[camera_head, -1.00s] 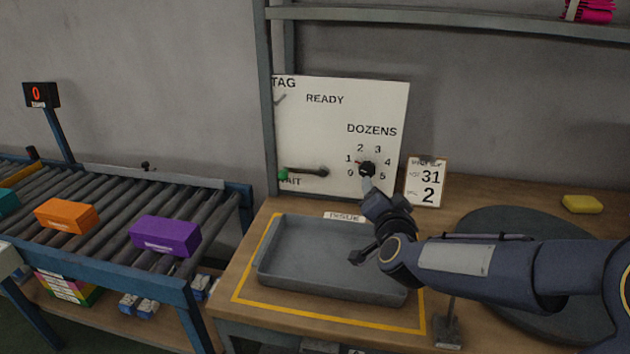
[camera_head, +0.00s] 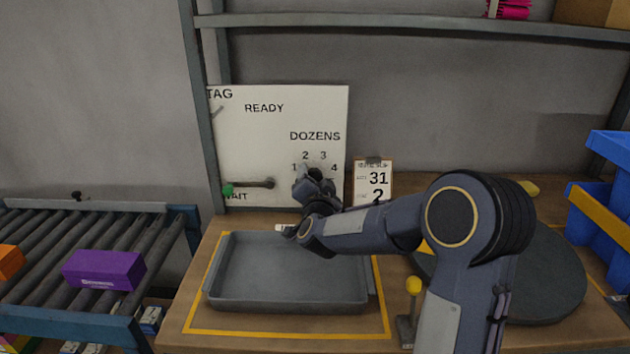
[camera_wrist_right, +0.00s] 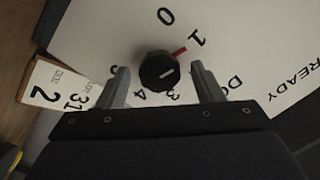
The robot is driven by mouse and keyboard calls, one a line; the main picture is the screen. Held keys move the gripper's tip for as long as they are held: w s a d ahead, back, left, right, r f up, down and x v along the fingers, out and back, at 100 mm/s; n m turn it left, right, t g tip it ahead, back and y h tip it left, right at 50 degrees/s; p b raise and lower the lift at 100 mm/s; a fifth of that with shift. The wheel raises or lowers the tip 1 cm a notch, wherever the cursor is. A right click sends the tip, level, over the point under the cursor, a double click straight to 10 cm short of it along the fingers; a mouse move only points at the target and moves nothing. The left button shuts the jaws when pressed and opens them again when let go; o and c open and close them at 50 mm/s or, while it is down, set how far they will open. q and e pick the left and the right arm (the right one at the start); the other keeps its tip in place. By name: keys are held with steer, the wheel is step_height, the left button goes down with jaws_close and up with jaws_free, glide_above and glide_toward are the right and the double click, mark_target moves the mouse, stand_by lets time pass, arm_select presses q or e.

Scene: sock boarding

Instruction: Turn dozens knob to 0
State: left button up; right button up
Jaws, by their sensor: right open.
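The DOZENS dial is on the white panel (camera_head: 245,140) behind the tray, with numbers around a knob. In the head view my right gripper (camera_head: 314,174) is in front of the dial and mostly hides the knob. In the right wrist view the black round knob (camera_wrist_right: 153,76) sits between the two open fingers of my right gripper (camera_wrist_right: 159,68), with a gap visible on each side. A red pointer mark (camera_wrist_right: 180,51) at the knob points at the 1. The 0 (camera_wrist_right: 166,16) lies beside the 1. My left gripper is not in view.
A lever with a green tip (camera_head: 228,190) is on the panel left of the dial. A clipboard card (camera_head: 376,180) stands right of the panel. A grey tray (camera_head: 290,306) lies below. A roller conveyor with a purple box (camera_head: 104,270) is at left, blue bins (camera_head: 607,200) at right.

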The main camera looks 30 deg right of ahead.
steer(key=shift+c, duration=0.3)
steer(key=c, duration=0.9)
steer(key=shift+n, duration=0.3)
steer(key=shift+a+n+g+p, duration=0.15)
steer(key=shift+n+g+p, duration=0.25)
steer(key=shift+n+p, duration=3.3)
steer(key=shift+n+b, duration=0.75)
steer(key=shift+n, duration=0.15)
steer(key=o, duration=1)
steer(key=shift+c, duration=0.2)
